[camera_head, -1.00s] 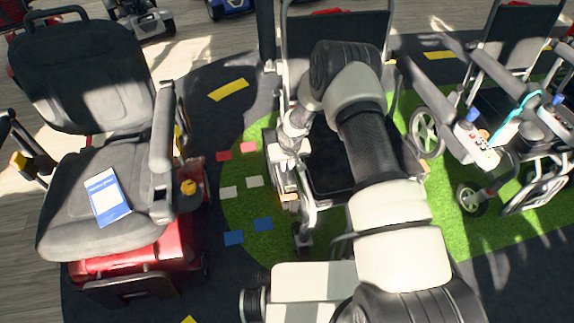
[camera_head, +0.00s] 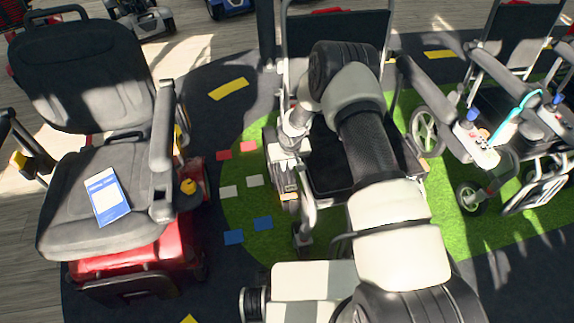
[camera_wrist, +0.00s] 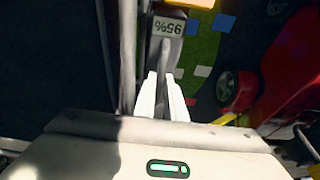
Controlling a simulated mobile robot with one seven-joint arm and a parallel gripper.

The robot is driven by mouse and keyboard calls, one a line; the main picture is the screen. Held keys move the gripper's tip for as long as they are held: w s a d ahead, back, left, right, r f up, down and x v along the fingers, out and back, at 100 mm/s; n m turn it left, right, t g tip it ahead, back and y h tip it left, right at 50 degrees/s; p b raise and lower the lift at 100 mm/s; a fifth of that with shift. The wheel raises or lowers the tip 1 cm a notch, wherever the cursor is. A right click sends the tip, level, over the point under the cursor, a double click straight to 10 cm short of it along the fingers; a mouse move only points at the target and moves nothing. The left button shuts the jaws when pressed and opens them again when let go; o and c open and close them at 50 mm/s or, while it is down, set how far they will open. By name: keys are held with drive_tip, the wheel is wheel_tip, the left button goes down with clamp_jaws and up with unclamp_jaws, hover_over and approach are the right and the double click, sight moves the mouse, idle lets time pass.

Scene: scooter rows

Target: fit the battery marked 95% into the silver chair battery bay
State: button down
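The battery marked 95% (camera_wrist: 167,28) shows upside down at the top of the wrist view, grey with an orange end. My gripper (camera_wrist: 161,78) is shut on its grey handle with two white fingers. In the head view, my gripper (camera_head: 289,178) points down at the left side of the silver chair (camera_head: 309,218), with the battery's orange end (camera_head: 289,196) below it. The silver chair has a dark seat and silver frame, partly hidden by my arm. Its battery bay cannot be made out. Whether the battery touches the chair cannot be told.
A red scooter (camera_head: 135,262) with a grey seat and a blue-white booklet (camera_head: 107,196) stands at left. More wheelchairs (camera_head: 478,150) stand at right. Coloured floor tiles (camera_head: 234,237) lie on open green and dark floor between the scooter and silver chair.

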drive_tip(key=c, duration=1.7)
unclamp_jaws()
drive_tip(key=shift+r, duration=0.15)
drive_tip(key=shift+c, duration=0.2)
drive_tip(key=shift+s, duration=0.1)
drive_tip(key=p+v, duration=0.4)
drive_tip(key=v, duration=1.3)
drive_tip(key=shift+r+p, duration=0.2)
drive_tip(key=shift+p, duration=0.2)
